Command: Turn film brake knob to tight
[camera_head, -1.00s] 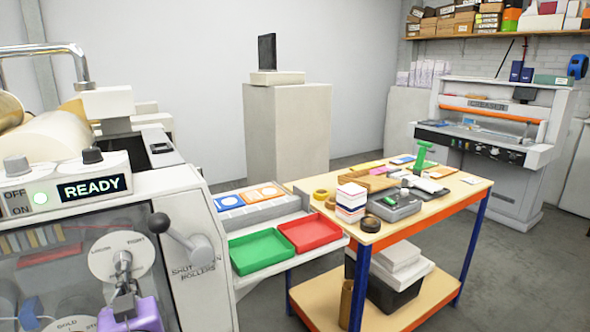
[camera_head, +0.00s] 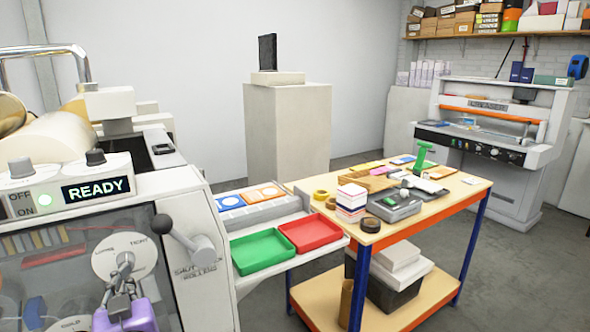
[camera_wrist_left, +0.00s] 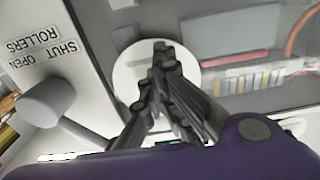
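The film brake knob (camera_head: 125,261) is a grey knob at the centre of a white dial (camera_head: 108,268) on the laminator's front, at the lower left of the head view. The dial has a loose mark at its upper left and a tight mark at its upper right. My left gripper (camera_head: 122,286), with a purple body, reaches up to the knob from below. In the left wrist view its dark fingers (camera_wrist_left: 162,75) come together in front of the white dial (camera_wrist_left: 127,72), closed around the knob, which they mostly hide. My right gripper is in neither view.
The roller lever (camera_head: 182,236) sticks out right of the dial and shows close by in the wrist view (camera_wrist_left: 48,97). A green tray (camera_head: 262,252) and red tray (camera_head: 311,234) lie right of the machine. A loaded work table (camera_head: 450,196) stands beyond.

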